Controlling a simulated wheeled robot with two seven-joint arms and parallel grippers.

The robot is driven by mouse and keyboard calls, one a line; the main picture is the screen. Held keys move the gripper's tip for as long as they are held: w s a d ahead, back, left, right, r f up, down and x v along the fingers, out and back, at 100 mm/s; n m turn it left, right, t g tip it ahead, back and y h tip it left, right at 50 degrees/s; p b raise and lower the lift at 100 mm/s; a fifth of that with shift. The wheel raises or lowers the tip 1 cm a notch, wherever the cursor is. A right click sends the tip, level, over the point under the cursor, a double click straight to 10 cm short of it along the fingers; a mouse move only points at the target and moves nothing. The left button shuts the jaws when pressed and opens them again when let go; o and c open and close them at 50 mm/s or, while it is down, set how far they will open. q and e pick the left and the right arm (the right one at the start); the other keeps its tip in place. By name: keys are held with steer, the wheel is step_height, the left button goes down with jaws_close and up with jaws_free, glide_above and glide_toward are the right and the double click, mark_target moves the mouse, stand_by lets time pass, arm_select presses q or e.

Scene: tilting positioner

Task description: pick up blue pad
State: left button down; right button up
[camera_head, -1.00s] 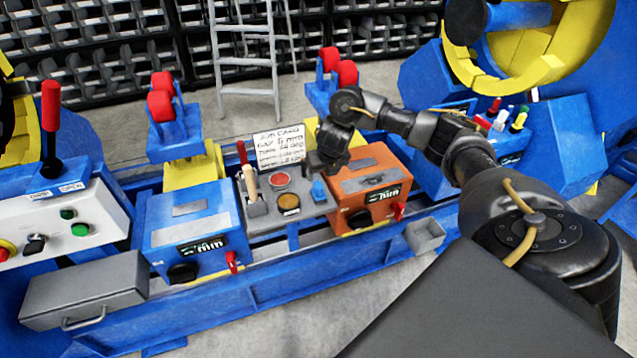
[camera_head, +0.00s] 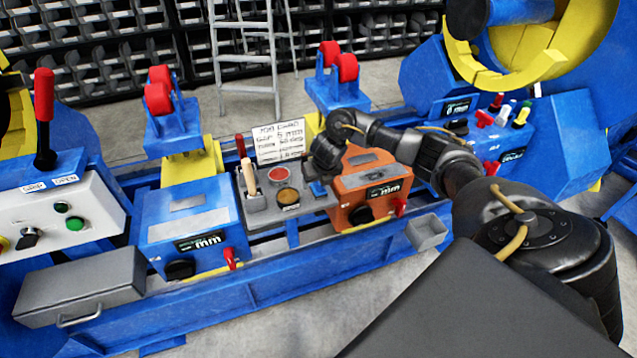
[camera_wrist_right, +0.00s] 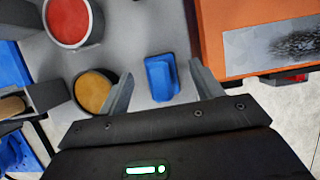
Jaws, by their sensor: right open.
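The blue pad (camera_wrist_right: 161,78) is a small block standing on a grey tray (camera_head: 290,213). In the head view the blue pad (camera_head: 318,189) is partly hidden under my right gripper (camera_head: 321,176). In the right wrist view my right gripper (camera_wrist_right: 162,70) is open, with one finger on each side of the pad. Gaps show between the pad and both fingers, the one on the left looking wider. My left gripper is not in view.
An orange box (camera_head: 372,186) stands close to the right of the pad. An amber disc (camera_head: 287,197), a red disc (camera_head: 278,173) and a wooden-handled tool (camera_head: 249,178) are to its left. A written card (camera_head: 279,141) stands behind. A blue box (camera_head: 190,225) is farther left.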

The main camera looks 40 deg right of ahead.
steer(key=shift+x, duration=1.05)
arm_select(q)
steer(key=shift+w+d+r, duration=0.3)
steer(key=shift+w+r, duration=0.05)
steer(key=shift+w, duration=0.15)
arm_select(e)
steer(key=c, duration=1.1)
steer(key=shift+r, duration=0.15)
steer(key=shift+c, duration=0.2)
